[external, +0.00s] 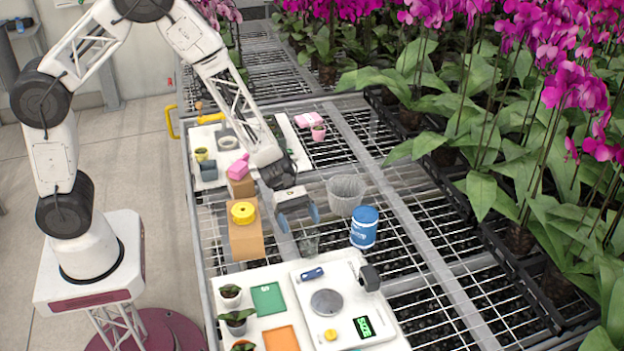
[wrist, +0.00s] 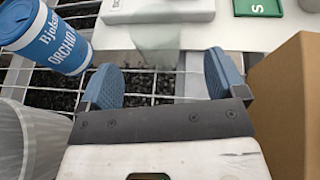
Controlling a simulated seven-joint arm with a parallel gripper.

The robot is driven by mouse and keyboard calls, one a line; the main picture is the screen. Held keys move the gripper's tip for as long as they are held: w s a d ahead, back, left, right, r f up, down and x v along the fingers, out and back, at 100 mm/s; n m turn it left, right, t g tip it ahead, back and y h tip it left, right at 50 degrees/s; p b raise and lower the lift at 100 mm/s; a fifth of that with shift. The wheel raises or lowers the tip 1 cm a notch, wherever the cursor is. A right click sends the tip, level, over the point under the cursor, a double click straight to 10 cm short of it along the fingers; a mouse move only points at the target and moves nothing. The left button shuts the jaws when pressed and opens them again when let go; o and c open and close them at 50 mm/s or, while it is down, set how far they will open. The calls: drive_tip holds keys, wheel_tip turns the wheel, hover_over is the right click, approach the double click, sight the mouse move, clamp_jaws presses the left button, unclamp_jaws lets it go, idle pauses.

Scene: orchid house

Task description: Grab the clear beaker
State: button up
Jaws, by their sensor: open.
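The clear beaker (external: 309,242) is a see-through vessel on the wire bench, just in front of the white tray. In the wrist view the beaker (wrist: 155,42) is a faint, pale shape just beyond the fingertips and roughly centred between them. My gripper (external: 298,219) is open, with blue pads apart and nothing between them. It points down just above and behind the beaker; the wrist view shows both pads of the gripper (wrist: 164,80). The beaker's lower edge is hard to make out through the glass.
A blue-and-white cup (external: 364,228) and a ribbed translucent pot (external: 346,194) stand right of my gripper. A cardboard box (external: 246,240) with a yellow tape roll (external: 243,212) stands close on the left. The white tray (external: 250,276) holds a scale (external: 340,300) and small plants.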

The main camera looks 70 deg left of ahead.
sight(305, 232)
drive_tip(key=shift+x, duration=2.55)
drive_tip(key=c, duration=1)
